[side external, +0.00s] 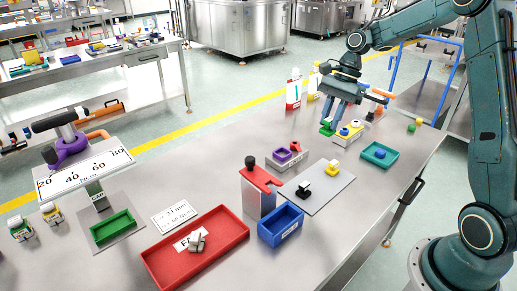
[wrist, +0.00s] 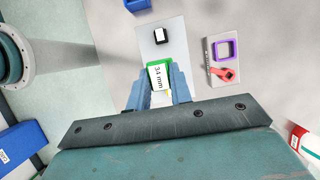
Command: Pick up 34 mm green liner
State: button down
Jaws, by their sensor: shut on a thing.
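The green liner (wrist: 152,66) carries a white label reading "34 mm" and sits between my two blue fingers in the wrist view. In the side external view a small green piece of it (side external: 327,129) shows below my fingertips. My gripper (side external: 333,120) is shut on it, at the far side of the bench, left of a light holder with yellow and blue parts (side external: 350,129). My gripper also shows in the wrist view (wrist: 157,88). The fingers cover part of the liner's sides. Its exact height above the bench is hard to tell.
A grey mat (side external: 328,196) bears a black-and-white block (side external: 304,191) and a yellow one. A tray with a purple square ring (side external: 283,154), a teal tray (side external: 390,159), a blue bin (side external: 283,231) and a red tray (side external: 212,270) stand around. Bottles (side external: 293,92) stand behind.

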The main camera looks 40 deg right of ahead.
jog(key=shift+r, duration=0.6)
